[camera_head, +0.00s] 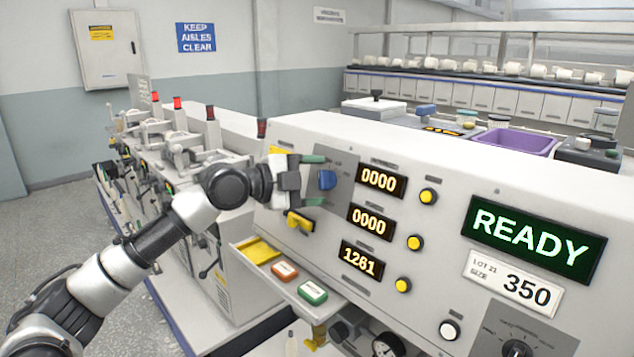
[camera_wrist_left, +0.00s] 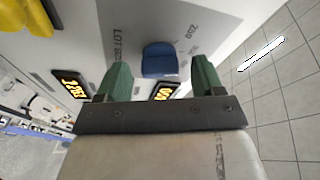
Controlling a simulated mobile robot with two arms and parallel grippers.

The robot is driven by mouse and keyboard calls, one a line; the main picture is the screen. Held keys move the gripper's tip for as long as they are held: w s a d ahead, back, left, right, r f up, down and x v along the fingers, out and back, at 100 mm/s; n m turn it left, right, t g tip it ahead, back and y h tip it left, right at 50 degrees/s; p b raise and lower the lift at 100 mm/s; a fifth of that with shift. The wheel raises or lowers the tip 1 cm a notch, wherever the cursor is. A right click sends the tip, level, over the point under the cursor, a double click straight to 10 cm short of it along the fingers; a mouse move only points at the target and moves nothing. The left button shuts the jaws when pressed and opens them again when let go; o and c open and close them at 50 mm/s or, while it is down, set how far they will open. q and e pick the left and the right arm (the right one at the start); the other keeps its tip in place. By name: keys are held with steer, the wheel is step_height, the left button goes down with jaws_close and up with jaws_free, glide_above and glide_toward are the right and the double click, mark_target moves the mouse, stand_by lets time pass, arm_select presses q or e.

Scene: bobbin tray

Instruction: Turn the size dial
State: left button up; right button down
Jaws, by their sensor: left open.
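The size dial is a blue knob (camera_head: 327,180) on a grey plate on the sloped front of the pale machine. In the left wrist view the blue knob (camera_wrist_left: 160,60) sits on the plate lettered "LOT SIZE", with number marks beside it. My left gripper (camera_head: 316,180) is open in front of the knob. Its two green fingertips, also in the left wrist view (camera_wrist_left: 161,80), stand on either side of the knob with visible gaps. Whether the tips reach level with the knob's sides I cannot tell. My right gripper is not in view.
A yellow handle (camera_head: 299,221) sticks out below the dial. Number displays (camera_head: 381,181) and yellow buttons (camera_head: 428,196) are to its right. A green "READY" screen (camera_head: 533,236) and a "LOT 21 SIZE 350" card (camera_head: 513,281) are further right. A shelf (camera_head: 330,308) juts out below.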

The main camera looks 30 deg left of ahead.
arm_select(q)
steer(key=b+v, duration=0.4)
steer(key=v, duration=0.6)
steer(key=shift+b, duration=0.4)
